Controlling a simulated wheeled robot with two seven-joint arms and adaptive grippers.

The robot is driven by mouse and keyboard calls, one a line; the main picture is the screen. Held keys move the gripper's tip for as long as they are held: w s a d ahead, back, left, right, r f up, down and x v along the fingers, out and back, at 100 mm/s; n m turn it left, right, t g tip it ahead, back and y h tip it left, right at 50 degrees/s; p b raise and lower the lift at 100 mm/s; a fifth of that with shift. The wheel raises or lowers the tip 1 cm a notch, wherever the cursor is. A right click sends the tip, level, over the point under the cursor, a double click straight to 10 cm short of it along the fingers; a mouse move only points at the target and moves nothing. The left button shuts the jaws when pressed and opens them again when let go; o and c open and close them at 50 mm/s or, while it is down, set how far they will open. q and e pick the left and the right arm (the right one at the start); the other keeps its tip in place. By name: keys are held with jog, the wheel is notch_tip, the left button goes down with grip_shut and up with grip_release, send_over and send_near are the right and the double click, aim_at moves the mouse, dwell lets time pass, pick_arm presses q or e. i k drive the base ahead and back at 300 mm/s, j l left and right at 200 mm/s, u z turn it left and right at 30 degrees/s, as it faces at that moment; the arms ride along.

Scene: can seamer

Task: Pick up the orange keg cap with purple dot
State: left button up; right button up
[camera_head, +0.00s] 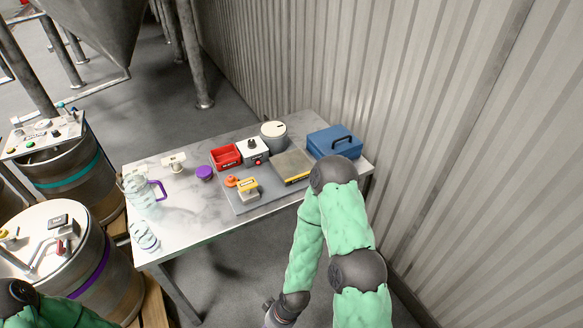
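A small orange piece (231,181), which looks like the orange keg cap, lies on the left part of a grey board on the table. It is too small to make out a purple dot. A yellow-and-grey device (247,188) stands close to its right. Neither gripper is seen near the orange piece.
The table (190,228) also holds a purple round piece (204,173), red bin (225,155), white box (253,151), white-topped canister (273,134), blue case (334,141) and clear jug (140,193). Kegs (95,265) stand left. A corrugated wall (430,90) rises behind.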

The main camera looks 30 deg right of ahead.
aim_at(231, 181)
jog(key=i+l, duration=0.15)
jog(key=l, duration=0.25)
jog(key=i+l+u, duration=0.1)
jog(key=l, duration=0.25)
jog(key=i+l, duration=0.2)
jog(key=l, duration=0.2)
jog(key=i+l+u, duration=0.1)
jog(key=l, duration=0.25)
jog(key=i+l, duration=0.15)
jog(key=l, duration=0.25)
jog(key=u, duration=0.05)
